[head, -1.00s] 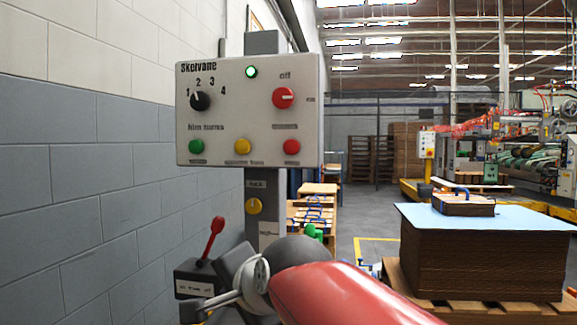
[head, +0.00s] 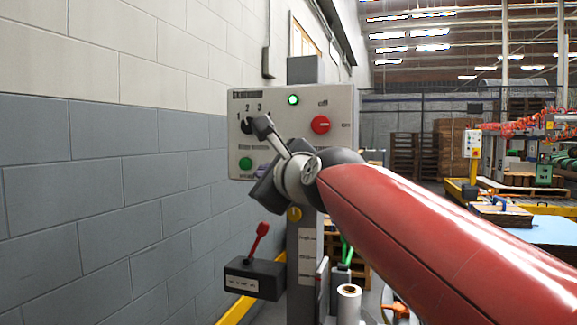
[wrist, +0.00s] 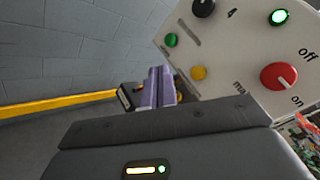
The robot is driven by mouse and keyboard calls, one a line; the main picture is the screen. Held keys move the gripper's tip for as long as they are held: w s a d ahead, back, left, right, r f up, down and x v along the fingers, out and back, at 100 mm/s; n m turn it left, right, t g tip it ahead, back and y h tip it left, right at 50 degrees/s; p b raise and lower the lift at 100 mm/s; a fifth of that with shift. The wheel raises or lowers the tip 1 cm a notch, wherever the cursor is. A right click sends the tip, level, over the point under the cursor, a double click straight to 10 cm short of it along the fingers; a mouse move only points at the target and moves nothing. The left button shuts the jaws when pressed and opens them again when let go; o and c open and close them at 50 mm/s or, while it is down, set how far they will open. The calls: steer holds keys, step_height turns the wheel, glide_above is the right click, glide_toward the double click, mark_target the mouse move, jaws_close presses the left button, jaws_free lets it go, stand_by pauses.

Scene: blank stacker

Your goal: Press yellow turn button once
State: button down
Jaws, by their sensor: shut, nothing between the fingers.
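A pale control panel (head: 335,150) stands on a grey post. Its yellow button (wrist: 198,73) shows in the wrist view, right of my gripper fingers; in the head view my arm hides it. The green button (head: 246,163) is to its left and also shows in the wrist view (wrist: 171,40). My gripper (wrist: 160,72) is shut and empty, its purple fingers close together. The fingertips appear just left of the yellow button in the wrist view; I cannot tell whether they touch the panel. In the head view my wrist mostly hides the gripper.
The panel also has a red knob (head: 320,124), a black dial (wrist: 203,7) and a lit green lamp (head: 293,100). A block wall (head: 110,150) stands close on the left.

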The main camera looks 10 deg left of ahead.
steer(key=shift+w, duration=0.15)
steer(key=w, duration=0.8)
steer(key=shift+w+d, duration=0.3)
steer(key=shift+d, duration=0.1)
steer(key=shift+w, duration=0.1)
stand_by(1.5)
steer(key=shift+w+p, duration=0.3)
